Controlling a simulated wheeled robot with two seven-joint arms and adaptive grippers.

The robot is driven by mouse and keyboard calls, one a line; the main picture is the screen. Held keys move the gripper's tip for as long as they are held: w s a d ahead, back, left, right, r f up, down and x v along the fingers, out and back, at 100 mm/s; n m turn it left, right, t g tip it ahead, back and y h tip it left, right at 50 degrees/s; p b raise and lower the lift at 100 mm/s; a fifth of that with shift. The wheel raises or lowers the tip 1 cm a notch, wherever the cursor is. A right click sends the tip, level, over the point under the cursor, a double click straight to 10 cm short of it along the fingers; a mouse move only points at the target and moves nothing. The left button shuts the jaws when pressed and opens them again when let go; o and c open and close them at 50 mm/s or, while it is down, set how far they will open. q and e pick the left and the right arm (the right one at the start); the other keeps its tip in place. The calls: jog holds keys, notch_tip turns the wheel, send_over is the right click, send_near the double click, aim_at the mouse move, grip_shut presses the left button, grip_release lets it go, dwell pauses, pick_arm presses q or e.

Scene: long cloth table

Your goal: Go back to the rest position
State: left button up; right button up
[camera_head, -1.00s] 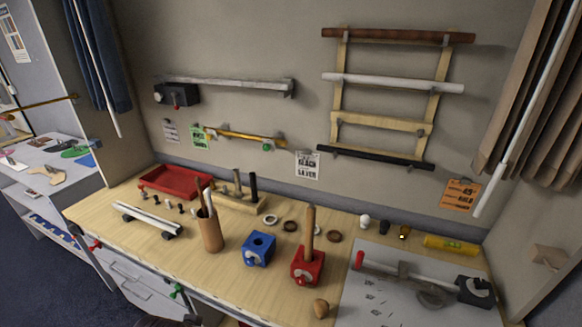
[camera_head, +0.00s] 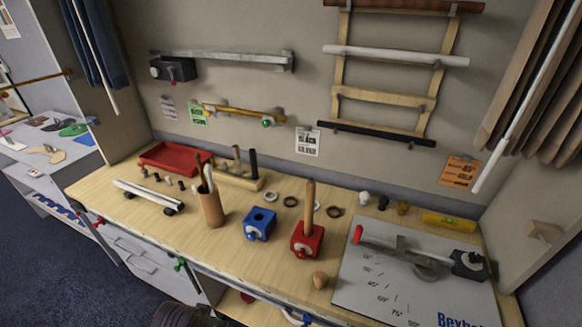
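Neither of my grippers can be made out in the head view. A dark rounded shape at the bottom edge, left of the middle, may be part of my own body; it is cut off by the frame. The wooden workbench (camera_head: 110,205) fills the middle of the view. A red block (camera_head: 307,240) with a wooden rod standing in it and a blue block (camera_head: 259,224) with an empty-looking round hole stand near its front edge. A brown cup (camera_head: 211,209) with sticks in it stands to their left.
A red tray (camera_head: 172,157) lies at the back left, near a white bar (camera_head: 147,196). A grey marked board (camera_head: 380,290) with a red-handled tool covers the right end. A yellow cylinder (camera_head: 449,221) lies behind it. A wooden rack (camera_head: 385,96) with rods hangs on the wall.

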pick_arm(q)
jog(key=s+f+g+b, duration=0.1)
jog(key=s+f, duration=0.2)
jog(key=f, duration=1.2)
jog(key=s+f+b, duration=0.1)
jog(key=s+f, duration=0.1)
jog(key=f, duration=1.4)
jog(key=s+a+f, duration=0.2)
jog(key=s+f, duration=0.7)
jog(key=s, duration=0.1)
jog(key=s+a+f+g+b, duration=0.1)
jog(key=s+a+f, duration=0.1)
jog(key=s+f, duration=0.8)
jog(key=shift+s+a+f+b, duration=0.15)
jog(key=shift+s+b, duration=0.15)
jog(key=shift+s, duration=0.35)
jog(key=shift+a, duration=0.2)
